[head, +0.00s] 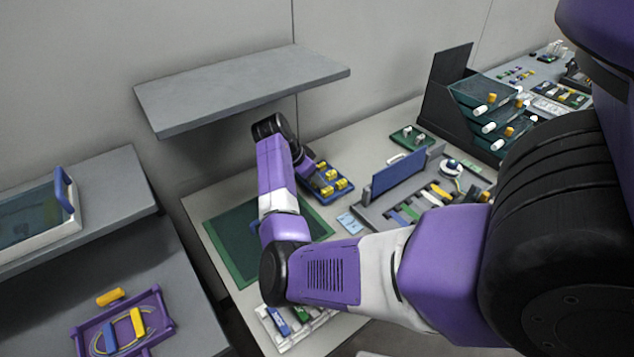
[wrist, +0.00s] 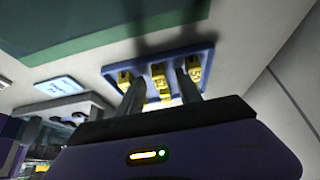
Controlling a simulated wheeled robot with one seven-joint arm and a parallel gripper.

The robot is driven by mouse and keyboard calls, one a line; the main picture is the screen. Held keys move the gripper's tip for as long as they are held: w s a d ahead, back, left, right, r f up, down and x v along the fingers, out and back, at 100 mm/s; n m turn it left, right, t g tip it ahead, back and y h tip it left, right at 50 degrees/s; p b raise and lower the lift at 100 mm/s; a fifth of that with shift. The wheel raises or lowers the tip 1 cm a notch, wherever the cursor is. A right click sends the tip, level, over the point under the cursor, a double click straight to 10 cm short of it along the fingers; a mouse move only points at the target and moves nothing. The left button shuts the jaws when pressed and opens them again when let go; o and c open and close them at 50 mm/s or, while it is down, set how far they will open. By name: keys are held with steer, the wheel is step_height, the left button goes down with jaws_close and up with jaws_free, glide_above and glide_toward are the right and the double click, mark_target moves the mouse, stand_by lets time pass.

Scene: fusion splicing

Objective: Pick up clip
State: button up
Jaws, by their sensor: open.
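Several yellow clips stand on a blue tray (head: 318,190) on the table, seen in the head view just right of my gripper; one clip (head: 341,184) is at its right side. In the wrist view the blue tray (wrist: 204,54) lies beyond my fingers, with a left clip (wrist: 124,80), a middle clip (wrist: 159,74) and a right clip (wrist: 195,66). My gripper (wrist: 158,92) is open, its two dark fingers apart on either side of the middle clip in the picture. I cannot tell how far the fingertips are above it. My gripper's fingers are partly hidden in the head view.
A green mat (head: 232,246) lies left of the tray. A grey shelf (head: 240,88) hangs above the table behind my arm. A grey device with a blue panel (head: 397,174) stands to the right. Dark stacked bins (head: 452,100) stand farther right.

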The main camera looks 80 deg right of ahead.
jaws_close()
steer(key=shift+r, duration=0.1)
stand_by(0.3)
